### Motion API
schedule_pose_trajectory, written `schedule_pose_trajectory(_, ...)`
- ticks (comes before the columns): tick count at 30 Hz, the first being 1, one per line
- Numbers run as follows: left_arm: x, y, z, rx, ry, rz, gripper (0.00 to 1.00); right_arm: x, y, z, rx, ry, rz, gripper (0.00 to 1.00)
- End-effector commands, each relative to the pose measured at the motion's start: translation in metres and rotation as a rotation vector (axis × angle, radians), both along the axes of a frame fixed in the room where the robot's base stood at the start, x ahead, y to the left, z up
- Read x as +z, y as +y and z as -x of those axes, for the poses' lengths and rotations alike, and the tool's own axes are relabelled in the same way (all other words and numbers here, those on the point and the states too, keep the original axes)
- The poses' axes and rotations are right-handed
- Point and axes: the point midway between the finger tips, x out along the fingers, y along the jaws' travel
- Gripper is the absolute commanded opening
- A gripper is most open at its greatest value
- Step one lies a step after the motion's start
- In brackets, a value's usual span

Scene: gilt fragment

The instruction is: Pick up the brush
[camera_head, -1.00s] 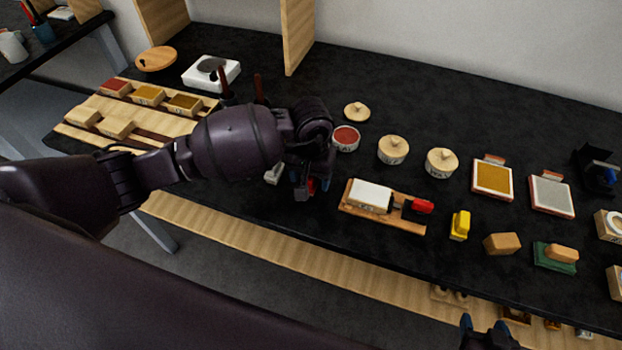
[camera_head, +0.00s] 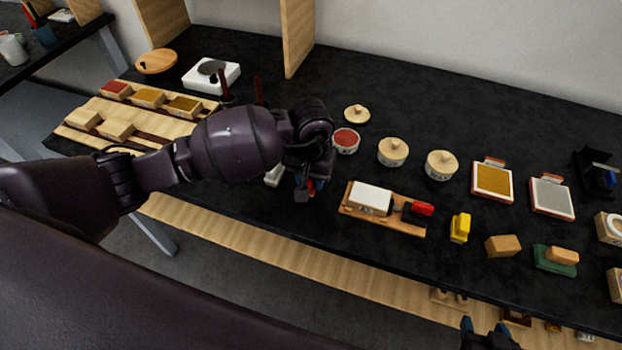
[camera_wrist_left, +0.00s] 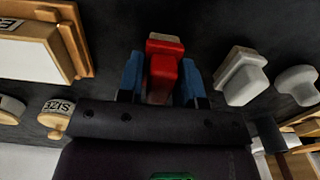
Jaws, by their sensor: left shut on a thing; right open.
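A small brush-like piece with a red grip and a pale base (camera_wrist_left: 164,75) sits between the blue fingertips of my left gripper (camera_wrist_left: 163,88) in the left wrist view. The left gripper is shut on its red grip. In the head view my left gripper (camera_head: 309,189) is low over the black table near its front edge. Only a bit of red shows there, and the wrist hides the rest. I cannot tell if the piece touches the table. My right gripper (camera_head: 486,328) is open and empty at the bottom edge of the head view, in front of the table.
A white block (camera_wrist_left: 241,76) stands close beside the left gripper. To the right are a wooden board with a white pad and red piece (camera_head: 412,229), a yellow piece (camera_head: 460,227) and a red-filled bowl (camera_head: 346,140). Wooden trays (camera_head: 150,125) lie left.

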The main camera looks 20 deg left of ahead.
Motion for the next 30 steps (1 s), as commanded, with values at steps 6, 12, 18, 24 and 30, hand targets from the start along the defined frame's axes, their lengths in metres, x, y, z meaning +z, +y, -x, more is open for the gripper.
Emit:
schedule_pose_trajectory(6,0.039,0.0,-0.002,-0.004,-0.007,-0.001,0.1,0.0,0.0,0.0,0.0,0.0,0.0,0.61)
schedule_pose_trajectory(12,0.091,0.0,-0.001,-0.004,-0.008,-0.002,0.1,-0.001,0.0,0.0,0.0,0.0,0.0,0.61)
schedule_pose_trajectory(18,0.14,0.0,-0.001,-0.003,-0.007,-0.002,0.1,-0.003,0.0,0.0,0.0,0.002,0.0,0.61)
schedule_pose_trajectory(24,0.174,0.0,-0.001,-0.002,-0.004,-0.001,0.1,-0.005,0.0,0.001,0.0,0.003,0.0,0.61)
schedule_pose_trajectory(30,0.191,0.0,0.0,-0.002,-0.002,0.0,0.1,-0.006,0.0,0.001,0.0,0.004,0.0,0.61)
